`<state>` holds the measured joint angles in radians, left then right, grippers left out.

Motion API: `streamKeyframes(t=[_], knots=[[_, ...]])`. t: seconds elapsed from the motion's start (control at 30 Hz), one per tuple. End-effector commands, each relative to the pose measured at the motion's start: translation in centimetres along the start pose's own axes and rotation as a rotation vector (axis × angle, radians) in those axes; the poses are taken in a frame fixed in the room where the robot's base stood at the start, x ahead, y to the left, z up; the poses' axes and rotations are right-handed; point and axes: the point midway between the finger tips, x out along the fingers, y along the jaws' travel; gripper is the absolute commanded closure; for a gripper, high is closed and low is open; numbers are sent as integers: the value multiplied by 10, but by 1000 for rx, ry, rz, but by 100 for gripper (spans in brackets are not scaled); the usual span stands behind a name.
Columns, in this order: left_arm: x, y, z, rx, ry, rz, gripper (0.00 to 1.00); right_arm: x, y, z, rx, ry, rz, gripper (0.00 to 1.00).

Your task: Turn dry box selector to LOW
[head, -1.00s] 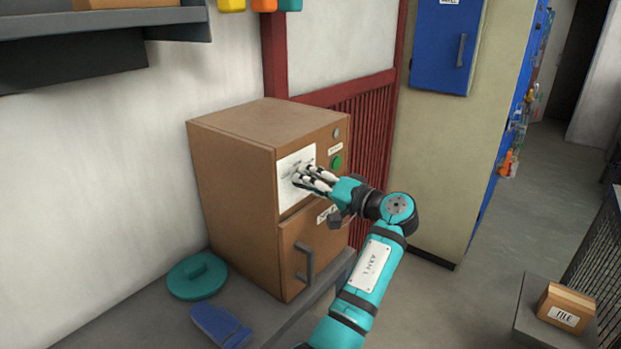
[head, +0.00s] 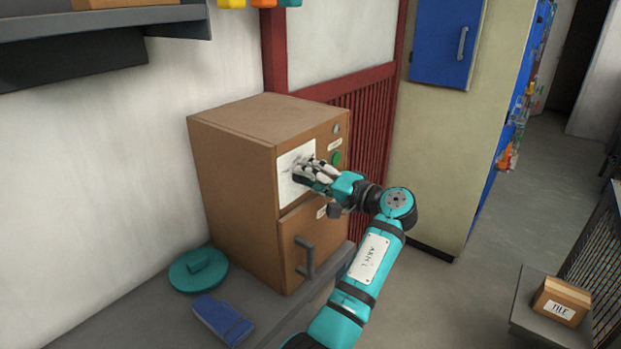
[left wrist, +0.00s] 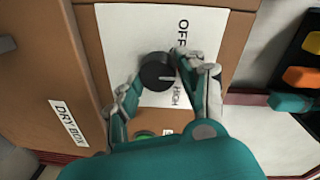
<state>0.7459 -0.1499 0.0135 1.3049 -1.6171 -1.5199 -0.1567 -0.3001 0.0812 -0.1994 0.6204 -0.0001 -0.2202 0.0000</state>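The dry box (head: 228,190) is a brown cabinet on the bench in the head view, with a white selector panel (head: 285,185) on its front. In the left wrist view the selector (left wrist: 153,68) is a round black knob with a pale pointer mark. The mark points right in that picture, between the printed OFF and HIGH. A LOW label is not visible; a finger covers part of the panel there. My left gripper (head: 303,172) is at the panel, its fingers on opposite sides of the knob and seeming to touch it. My right gripper is not in view.
A green button (head: 337,158) is close to my left gripper. The door handle (head: 304,258) sticks out below. A teal lid (head: 198,271) and a blue item (head: 222,320) lie on the bench (head: 150,315). A TILE box (head: 562,301) stands at right.

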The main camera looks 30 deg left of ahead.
Motion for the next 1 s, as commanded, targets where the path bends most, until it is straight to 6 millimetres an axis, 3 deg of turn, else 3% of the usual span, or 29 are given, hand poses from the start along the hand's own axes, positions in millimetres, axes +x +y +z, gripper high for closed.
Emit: streamKeyframes(t=[0.03,0.13,0.47,0.8,1.0], knots=[[0,-2,0,-3,0,-2,52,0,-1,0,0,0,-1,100],[0,-1,0,-2,-1,-1,39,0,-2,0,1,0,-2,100],[-5,1,0,0,-3,2,39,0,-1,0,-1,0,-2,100],[-57,1,0,-1,-1,3,39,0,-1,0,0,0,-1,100],[-74,0,0,-1,-3,0,39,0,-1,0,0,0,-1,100]])
